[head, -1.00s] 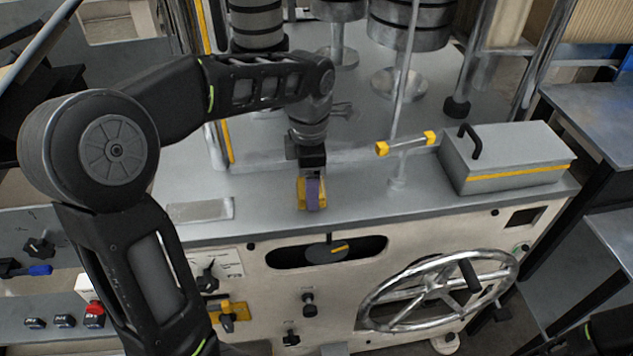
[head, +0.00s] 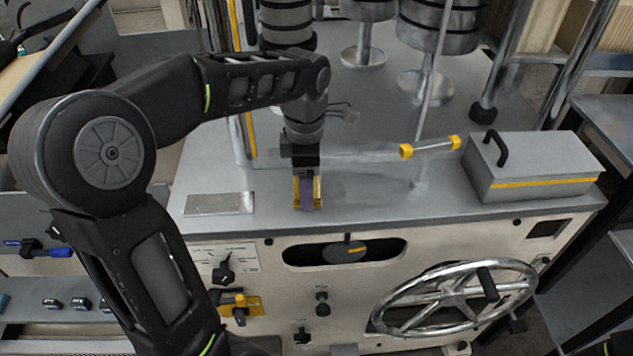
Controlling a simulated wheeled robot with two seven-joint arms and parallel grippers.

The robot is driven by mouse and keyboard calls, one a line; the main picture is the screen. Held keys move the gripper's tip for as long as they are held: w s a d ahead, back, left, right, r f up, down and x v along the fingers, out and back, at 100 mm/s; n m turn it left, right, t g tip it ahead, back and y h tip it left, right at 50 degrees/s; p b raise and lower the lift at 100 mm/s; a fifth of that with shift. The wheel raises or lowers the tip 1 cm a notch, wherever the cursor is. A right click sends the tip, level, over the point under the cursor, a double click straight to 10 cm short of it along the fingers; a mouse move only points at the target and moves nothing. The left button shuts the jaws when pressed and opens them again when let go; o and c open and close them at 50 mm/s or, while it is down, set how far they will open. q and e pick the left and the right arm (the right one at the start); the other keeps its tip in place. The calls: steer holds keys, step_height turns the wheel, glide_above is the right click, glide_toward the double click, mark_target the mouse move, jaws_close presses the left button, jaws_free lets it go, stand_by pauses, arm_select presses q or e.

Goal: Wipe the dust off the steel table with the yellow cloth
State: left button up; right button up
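The steel table (head: 385,196) is the grey top of the machine in the head view. Pale dusty streaks (head: 372,156) show on it to the right of my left gripper. My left gripper (head: 307,190) points down at the table near its front edge. It appears shut on the yellow cloth (head: 317,187), which shows as a small yellow patch around a purple part at the fingertips. The cloth is low over the table; whether it touches is hard to tell. My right gripper is out of view.
A grey box (head: 535,172) with a black handle stands at the right end. A bar with yellow ends (head: 430,147) and a thin upright post are left of it. A flat plate (head: 220,203) lies at the left. Rollers (head: 425,45) stand behind.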

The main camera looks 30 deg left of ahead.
arm_select(q)
steer(key=shift+s+a, duration=0.25)
steer(key=shift+a, duration=0.05)
steer(key=shift+w, duration=0.15)
steer(key=shift+w+a+f, duration=0.1)
steer(key=shift+w+a, duration=0.1)
steer(key=shift+w+d+p, duration=0.35)
steer(key=shift+w+d, duration=0.55)
steer(key=shift+d, duration=0.25)
steer(key=shift+w+d, duration=0.15)
steer(key=shift+d, duration=0.05)
steer(key=shift+d, duration=0.1)
